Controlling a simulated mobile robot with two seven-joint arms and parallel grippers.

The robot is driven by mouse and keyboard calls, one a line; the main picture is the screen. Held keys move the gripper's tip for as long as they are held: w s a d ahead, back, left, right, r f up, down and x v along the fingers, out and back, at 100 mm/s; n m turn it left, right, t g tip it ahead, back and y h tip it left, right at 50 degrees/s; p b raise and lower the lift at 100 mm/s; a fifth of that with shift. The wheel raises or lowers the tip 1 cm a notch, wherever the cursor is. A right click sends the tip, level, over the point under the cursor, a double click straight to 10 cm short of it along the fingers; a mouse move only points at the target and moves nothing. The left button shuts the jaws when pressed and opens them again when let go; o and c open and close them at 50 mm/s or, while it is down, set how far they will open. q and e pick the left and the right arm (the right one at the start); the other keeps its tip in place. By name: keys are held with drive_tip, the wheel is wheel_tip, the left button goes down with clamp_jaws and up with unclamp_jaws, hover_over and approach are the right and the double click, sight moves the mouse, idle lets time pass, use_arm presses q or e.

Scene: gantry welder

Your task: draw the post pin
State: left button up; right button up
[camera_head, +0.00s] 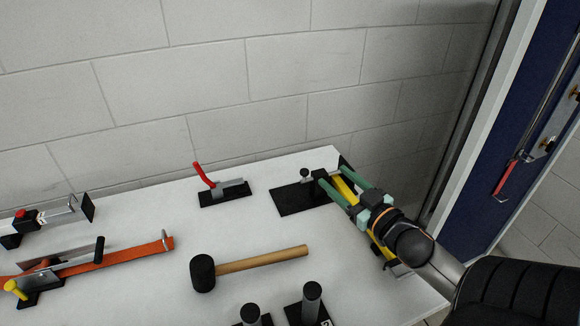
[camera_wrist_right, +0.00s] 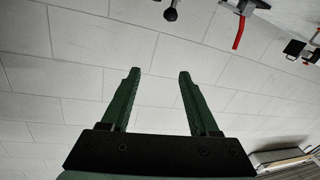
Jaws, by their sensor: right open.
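A small pin with a dark round knob (camera_head: 305,173) stands upright on a black base plate (camera_head: 291,200) near the back right of the white table; I take it to be the post pin. A dark knob (camera_wrist_right: 170,14) also shows at the top of the right wrist view. My right gripper (camera_head: 325,174) has green fingers and comes in from the right, close to the pin. In the right wrist view its fingers (camera_wrist_right: 159,75) are open with nothing between them, and the knob lies beyond the tips. My left gripper is not in view.
A red-handled clamp (camera_head: 202,175) stands left of the plate. A mallet (camera_head: 262,259), two dark cylinders (camera_head: 312,297) and an orange bar (camera_head: 125,255) are nearer. A yellow bar (camera_head: 346,190) shows by my right gripper. A block wall (camera_head: 205,90) stands behind the table.

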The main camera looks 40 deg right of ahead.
drive_tip(key=b, duration=0.5)
approach(307, 175)
drive_tip(key=s, duration=0.1)
drive_tip(key=w, duration=0.8)
drive_tip(key=w+d+b, duration=0.1)
drive_tip(key=w, duration=0.3)
drive_tip(key=shift+w+d, duration=0.1)
clamp_jaws()
idle(1.0)
